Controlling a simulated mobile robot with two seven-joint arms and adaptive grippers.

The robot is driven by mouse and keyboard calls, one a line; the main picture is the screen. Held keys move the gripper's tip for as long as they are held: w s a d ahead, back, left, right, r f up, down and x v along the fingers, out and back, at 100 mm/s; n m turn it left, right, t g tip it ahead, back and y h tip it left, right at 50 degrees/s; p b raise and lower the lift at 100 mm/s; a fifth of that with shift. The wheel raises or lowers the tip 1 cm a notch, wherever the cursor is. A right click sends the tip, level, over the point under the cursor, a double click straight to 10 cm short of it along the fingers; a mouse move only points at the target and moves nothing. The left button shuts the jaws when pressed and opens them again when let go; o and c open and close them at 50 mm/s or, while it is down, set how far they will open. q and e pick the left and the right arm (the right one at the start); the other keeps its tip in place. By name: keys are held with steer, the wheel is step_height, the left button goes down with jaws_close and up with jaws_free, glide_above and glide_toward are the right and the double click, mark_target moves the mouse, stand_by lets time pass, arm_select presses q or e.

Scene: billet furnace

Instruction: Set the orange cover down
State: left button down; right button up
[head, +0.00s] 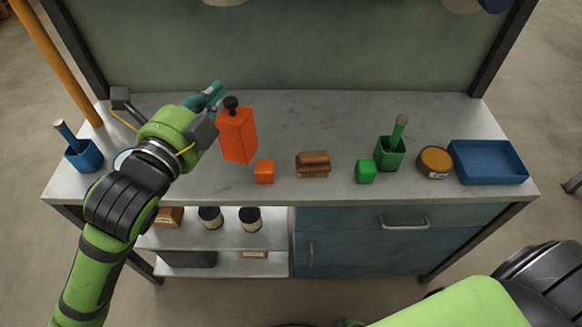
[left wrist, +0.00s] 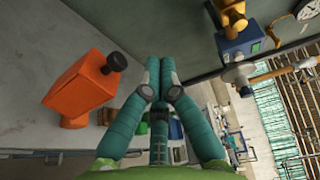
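The orange cover (head: 237,133) is a tall box with a black knob on top. It appears to stand upright on the left part of the bench. My left gripper (head: 208,95) is just behind and left of the knob, apart from it. In the left wrist view, its teal fingers (left wrist: 160,75) come together with nothing between them, and the cover (left wrist: 80,88) is to their left, knob free. A small orange cube (head: 264,171) lies beside the cover's base, partly hidden by the cover in the wrist view. My right gripper is outside both views.
The bench's back middle is clear.

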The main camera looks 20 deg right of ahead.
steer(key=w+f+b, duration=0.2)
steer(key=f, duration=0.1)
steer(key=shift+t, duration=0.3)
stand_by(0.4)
